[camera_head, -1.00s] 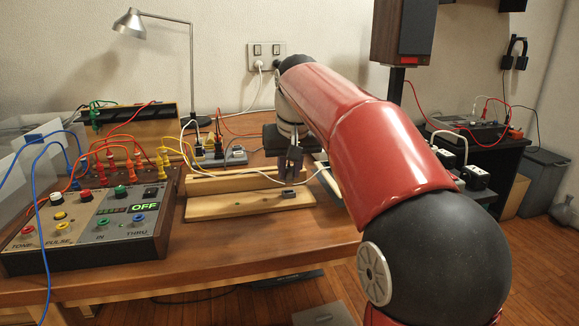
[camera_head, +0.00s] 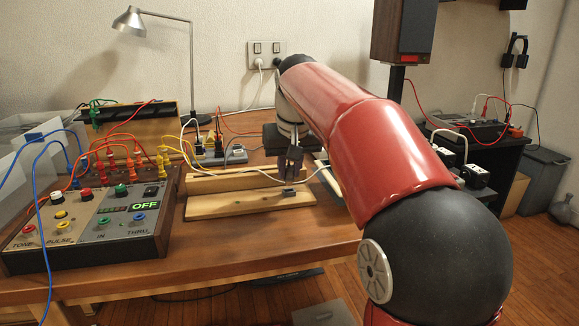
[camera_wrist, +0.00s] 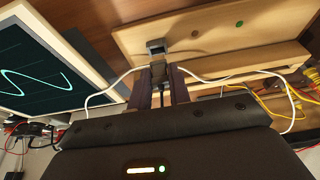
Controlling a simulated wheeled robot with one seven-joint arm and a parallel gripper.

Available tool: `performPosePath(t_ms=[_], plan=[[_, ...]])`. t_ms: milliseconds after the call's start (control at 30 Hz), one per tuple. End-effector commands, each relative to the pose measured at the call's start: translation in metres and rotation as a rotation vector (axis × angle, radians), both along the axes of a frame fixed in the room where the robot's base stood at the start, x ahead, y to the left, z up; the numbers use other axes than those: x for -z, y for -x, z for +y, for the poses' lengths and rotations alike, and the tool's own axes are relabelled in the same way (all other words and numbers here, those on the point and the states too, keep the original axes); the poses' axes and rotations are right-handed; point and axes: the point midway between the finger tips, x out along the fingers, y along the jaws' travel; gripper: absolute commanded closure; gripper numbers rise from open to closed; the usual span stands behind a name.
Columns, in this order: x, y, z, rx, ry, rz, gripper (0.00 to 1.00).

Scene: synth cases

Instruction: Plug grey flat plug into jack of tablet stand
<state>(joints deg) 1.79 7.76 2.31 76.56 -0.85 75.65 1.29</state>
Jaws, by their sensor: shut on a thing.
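The tablet stand is pale wood, with a base board (camera_head: 235,205) and an upright back board; it also shows in the wrist view (camera_wrist: 205,42). A small grey jack block (camera_head: 289,191) sits on the base near its right end, and shows at top centre in the wrist view (camera_wrist: 156,45). My gripper (camera_head: 291,172) points down just above and behind the jack. In the wrist view its dark fingers (camera_wrist: 160,76) are shut on the grey flat plug (camera_wrist: 158,71), which lines up closely with the jack. I cannot tell whether they touch.
A white cable (camera_wrist: 110,88) runs past both sides of the fingers. A white-framed screen with a waveform (camera_wrist: 45,55) lies close left in the wrist view. A control box (camera_head: 90,222) with coloured leads stands left of the stand. A power strip (camera_head: 220,157) is behind.

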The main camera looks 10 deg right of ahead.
Motion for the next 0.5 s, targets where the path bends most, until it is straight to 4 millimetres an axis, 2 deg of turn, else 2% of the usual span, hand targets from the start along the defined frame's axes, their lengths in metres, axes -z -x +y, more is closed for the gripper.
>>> performPosePath(t_ms=[500], plan=[[0.013,0.000,0.000,0.000,0.000,0.000,1.00]])
